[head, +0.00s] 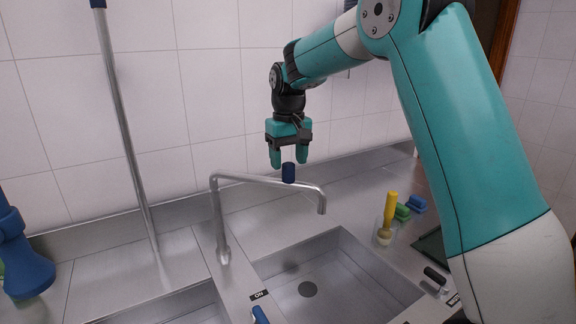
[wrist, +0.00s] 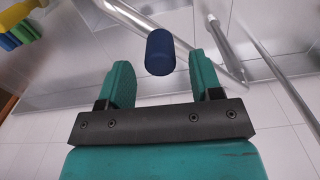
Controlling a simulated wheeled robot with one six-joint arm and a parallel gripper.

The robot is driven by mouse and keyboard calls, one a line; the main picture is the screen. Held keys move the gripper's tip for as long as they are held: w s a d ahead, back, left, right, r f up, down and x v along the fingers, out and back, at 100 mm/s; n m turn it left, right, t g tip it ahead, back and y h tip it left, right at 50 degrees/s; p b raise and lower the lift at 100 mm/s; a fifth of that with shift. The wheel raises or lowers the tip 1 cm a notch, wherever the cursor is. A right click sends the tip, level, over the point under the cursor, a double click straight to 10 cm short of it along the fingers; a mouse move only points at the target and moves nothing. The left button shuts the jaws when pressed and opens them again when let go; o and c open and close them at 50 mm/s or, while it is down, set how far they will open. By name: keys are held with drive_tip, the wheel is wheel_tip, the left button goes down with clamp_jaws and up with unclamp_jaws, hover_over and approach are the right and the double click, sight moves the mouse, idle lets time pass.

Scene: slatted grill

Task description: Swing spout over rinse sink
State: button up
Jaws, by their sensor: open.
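The metal spout (head: 250,180) rises from an upright column (head: 221,235) behind the sinks and reaches right to a down-turned outlet (head: 321,204). The outlet shows near the back right corner of the right basin (head: 340,275). A dark blue grip (head: 288,173) stands upright on the spout's arm. My gripper (head: 289,157) points down just above the grip, its two teal fingers apart and empty. In the wrist view the blue grip (wrist: 160,52) shows between the fingers, apart from both. Which basin is the rinse sink is not marked legibly.
A left basin (head: 185,306) lies at the lower left, with a blue handle (head: 260,315) beside an ON label (head: 260,295). A tall metal pole (head: 125,120) stands at left. A yellow brush (head: 390,210) and sponges (head: 403,212) sit right of the right basin.

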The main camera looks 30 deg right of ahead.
sight(264, 184)
drive_tip(key=shift+f, duration=1.5)
drive_tip(key=shift+c, duration=0.4)
clamp_jaws()
